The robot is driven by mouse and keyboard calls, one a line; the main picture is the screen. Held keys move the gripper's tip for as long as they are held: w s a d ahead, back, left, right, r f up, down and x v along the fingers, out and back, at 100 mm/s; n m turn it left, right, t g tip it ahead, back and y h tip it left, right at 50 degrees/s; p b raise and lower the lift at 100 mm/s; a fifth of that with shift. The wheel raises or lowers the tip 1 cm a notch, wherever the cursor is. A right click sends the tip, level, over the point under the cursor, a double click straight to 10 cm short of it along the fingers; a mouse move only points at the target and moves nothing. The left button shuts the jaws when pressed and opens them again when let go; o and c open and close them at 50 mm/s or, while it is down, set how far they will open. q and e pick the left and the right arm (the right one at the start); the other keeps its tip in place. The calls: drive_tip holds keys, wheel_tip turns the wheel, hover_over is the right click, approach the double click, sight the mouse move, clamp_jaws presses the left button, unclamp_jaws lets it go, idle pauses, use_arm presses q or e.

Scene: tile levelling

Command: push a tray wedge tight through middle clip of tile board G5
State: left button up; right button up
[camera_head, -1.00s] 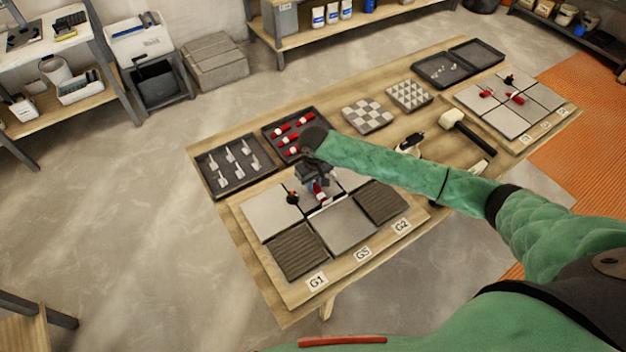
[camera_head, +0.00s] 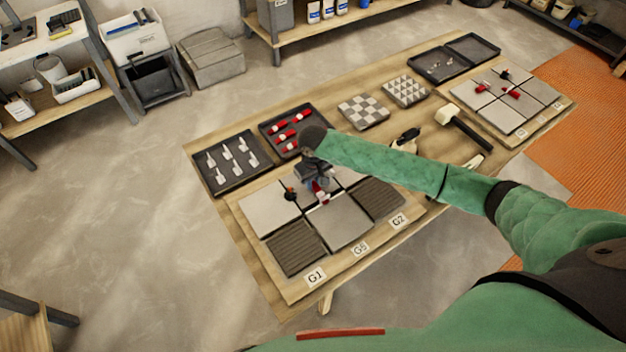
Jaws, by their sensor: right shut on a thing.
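The tile board G5 (camera_head: 269,211) lies on the near end of the bench, with grey tiles and dark ribbed tiles and the labels G1, G5 and G2 on its front edge. My right gripper (camera_head: 318,186) is over the middle of the board, shut on a red wedge (camera_head: 323,197). The wedge is low at the joint between the tiles, by a white clip (camera_head: 311,208). The gripper hides much of both, so I cannot tell how far the wedge is in the clip. My left gripper is not in view.
A dark tray (camera_head: 267,129) holds several red wedges behind the board, and another tray (camera_head: 207,187) holds several white clips. A mallet (camera_head: 468,134), sample tiles (camera_head: 363,112) and a second tile board (camera_head: 488,119) lie farther right.

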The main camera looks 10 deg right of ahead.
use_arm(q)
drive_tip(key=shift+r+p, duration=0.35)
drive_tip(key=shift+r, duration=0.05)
use_arm(e)
drive_tip(key=shift+s+d, duration=0.15)
drive_tip(key=shift+s, duration=0.2)
idle(0.3)
drive_tip(key=o, duration=0.9)
drive_tip(key=shift+o, duration=0.2)
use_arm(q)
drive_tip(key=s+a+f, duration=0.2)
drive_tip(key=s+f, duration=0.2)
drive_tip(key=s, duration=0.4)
use_arm(e)
drive_tip(key=shift+r+b, duration=0.5)
drive_tip(key=shift+r, duration=0.2)
wheel_tip(320, 180, up, 5)
drive_tip(key=shift+f+b, duration=0.1)
drive_tip(key=shift+b, duration=0.95)
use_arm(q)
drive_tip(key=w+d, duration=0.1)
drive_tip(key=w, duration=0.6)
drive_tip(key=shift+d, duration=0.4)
use_arm(e)
drive_tip(key=shift+r, duration=0.85)
